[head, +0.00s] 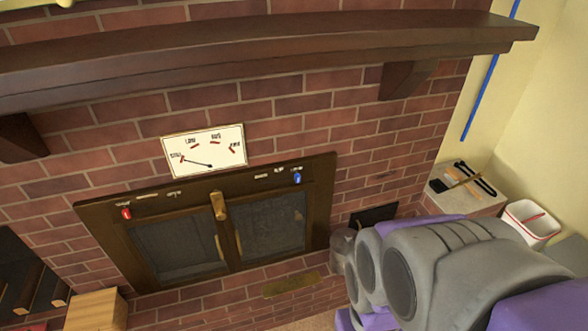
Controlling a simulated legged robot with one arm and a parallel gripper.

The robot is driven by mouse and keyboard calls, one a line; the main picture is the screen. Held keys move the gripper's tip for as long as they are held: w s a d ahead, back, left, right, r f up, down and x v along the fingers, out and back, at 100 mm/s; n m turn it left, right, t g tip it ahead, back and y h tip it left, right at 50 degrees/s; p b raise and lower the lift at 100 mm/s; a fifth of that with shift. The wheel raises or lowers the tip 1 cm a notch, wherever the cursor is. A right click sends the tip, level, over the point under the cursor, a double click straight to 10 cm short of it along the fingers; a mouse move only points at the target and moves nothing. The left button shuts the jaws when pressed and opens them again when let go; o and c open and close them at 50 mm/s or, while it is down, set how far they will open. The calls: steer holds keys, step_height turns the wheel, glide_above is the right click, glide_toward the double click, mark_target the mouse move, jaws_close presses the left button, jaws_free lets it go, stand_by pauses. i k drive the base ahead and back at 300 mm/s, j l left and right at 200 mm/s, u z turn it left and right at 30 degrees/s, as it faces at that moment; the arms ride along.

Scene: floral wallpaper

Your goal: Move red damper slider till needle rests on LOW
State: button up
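The red damper slider (126,213) sits at the left end of the dark frame's top edge, above the left glass door. The white dial card (204,150) is on the bricks above the frame. Its dark needle (197,162) points left, near the STILL mark; LOW is the mark up and to the right of it. My gray and purple arm fills the lower right, and its far end, my gripper (342,250), is near the frame's right side, well apart from the red slider. Its fingers cannot be made out.
A blue slider (297,178) sits at the frame's top right. A wooden mantel (250,50) juts out above. A wooden block (96,310) is at lower left. A ledge with tools (464,200) and a white bin (530,222) are at right.

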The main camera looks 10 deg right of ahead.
mark_target(126, 213)
steer(key=i+j+u, duration=0.15)
steer(key=u, duration=0.3)
steer(key=i+j+u, duration=0.2)
steer(key=u, duration=0.25)
steer(key=i+u, duration=0.2)
steer(key=u, duration=0.2)
steer(key=i+l+z, duration=0.3)
steer(key=j, duration=0.1)
